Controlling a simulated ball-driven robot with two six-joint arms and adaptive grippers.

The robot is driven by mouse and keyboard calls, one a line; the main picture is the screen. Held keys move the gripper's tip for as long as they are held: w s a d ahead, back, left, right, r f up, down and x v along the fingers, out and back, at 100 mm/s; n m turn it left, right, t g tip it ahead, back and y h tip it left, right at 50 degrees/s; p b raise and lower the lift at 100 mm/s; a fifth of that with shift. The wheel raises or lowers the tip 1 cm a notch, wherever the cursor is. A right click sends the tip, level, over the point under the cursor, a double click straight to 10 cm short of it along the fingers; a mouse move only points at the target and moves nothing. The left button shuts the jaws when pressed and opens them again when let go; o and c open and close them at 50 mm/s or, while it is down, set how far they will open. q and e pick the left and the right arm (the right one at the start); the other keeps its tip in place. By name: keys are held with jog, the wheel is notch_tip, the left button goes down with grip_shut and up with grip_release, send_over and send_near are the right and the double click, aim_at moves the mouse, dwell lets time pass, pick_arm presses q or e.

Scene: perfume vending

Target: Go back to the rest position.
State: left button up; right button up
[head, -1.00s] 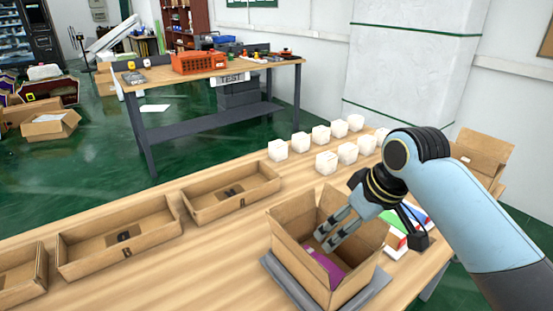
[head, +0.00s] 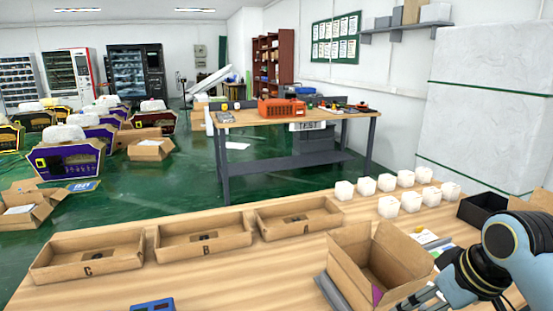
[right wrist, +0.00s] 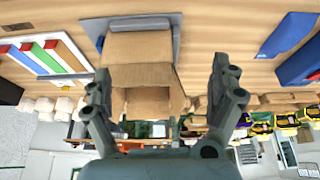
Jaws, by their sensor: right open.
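My right gripper (head: 425,297) is at the lower right of the head view, in front of the open cardboard box and outside it. In the right wrist view the right gripper (right wrist: 161,78) has its fingers spread wide with nothing between them. The cardboard box (head: 352,268) stands on a grey plate on the wooden table, with a bit of purple (head: 377,294) showing inside. The box (right wrist: 142,47) also shows beyond the fingers in the right wrist view, apart from them. My left gripper is not in view.
Trays A (head: 299,230), B (head: 203,250) and C (head: 86,269) line the table's far side. Several white cubes (head: 389,206) stand at the back right, near a black box (head: 482,207). A blue object (head: 152,305) lies at the front edge. The left front table is otherwise clear.

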jog(key=s+d+f+m+g+b, duration=0.15)
jog(key=s+f+b, duration=0.4)
jog(key=f, duration=0.75)
jog(key=s+f+g+h+b, duration=0.1)
jog(key=s+f+g+b, duration=0.15)
jog(key=s+f, duration=0.85)
jog(key=s+d+f+m+g+b, duration=0.1)
jog(key=s+f+b, duration=0.4)
jog(key=f, duration=1)
jog(key=s+d+f+b, duration=0.1)
jog(key=s+f+b, duration=0.1)
jog(key=s+f, duration=0.6)
jog(key=s+d+f+t+h+b, duration=0.1)
jog(key=s+f+b, duration=0.1)
jog(key=s+f, duration=0.7)
jog(key=shift+s+f+m+t, duration=0.3)
jog(key=shift+s+m, duration=0.15)
jog(key=shift+s, duration=2.05)
jog(key=shift+d, duration=0.1)
